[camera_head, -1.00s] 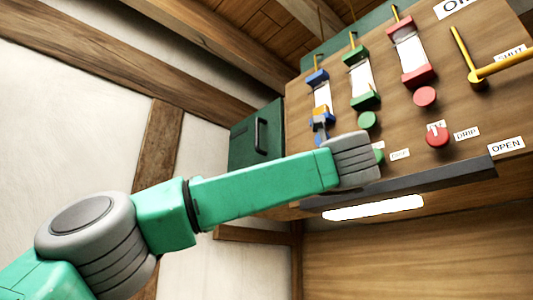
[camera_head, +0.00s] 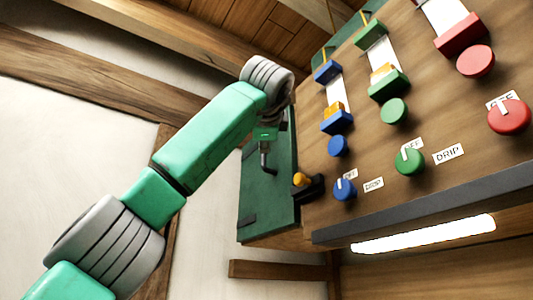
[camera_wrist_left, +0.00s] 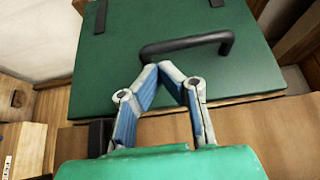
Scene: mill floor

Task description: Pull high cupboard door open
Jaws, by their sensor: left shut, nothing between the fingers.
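The green cupboard door (camera_head: 262,205) is at the left end of the wooden panel in the head view. Its black handle (camera_head: 266,158) shows partly below my wrist. In the left wrist view the green door (camera_wrist_left: 120,80) fills the upper middle, with the black bar handle (camera_wrist_left: 205,40) standing out from it. My left gripper (camera_wrist_left: 164,68) is shut and empty, its fingertips just below the handle in that picture. I cannot tell whether they touch it. In the head view my wrist hides most of the gripper. My right gripper is in neither view.
The wooden panel (camera_head: 410,130) right of the door carries blue, green and red sliders and knobs. A yellow-tipped black piece (camera_head: 307,186) juts out close to the door. A lit strip (camera_head: 423,234) runs under the panel. Pale wall lies to the left.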

